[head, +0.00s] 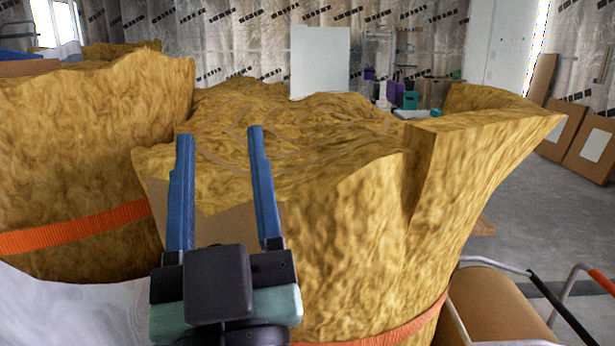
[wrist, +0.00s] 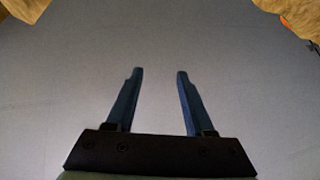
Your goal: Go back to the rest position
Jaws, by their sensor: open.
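My gripper (head: 219,140) is in the lower left of the head view, its two blue fingers apart with nothing between them. In that view it stands in front of a large yellow-brown insulation bundle (head: 350,230). The wrist view also shows my gripper (wrist: 158,75) open and empty above a plain grey surface. I cannot tell from these views whether the fingers touch the bundle. No rest position is marked in the frames.
A second bundle (head: 80,150) with an orange strap (head: 80,230) stands at left. A cart with metal handles (head: 500,300) is at lower right. Cardboard-coloured panels (head: 580,140) lean at far right. Grey floor (head: 520,200) is open at right.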

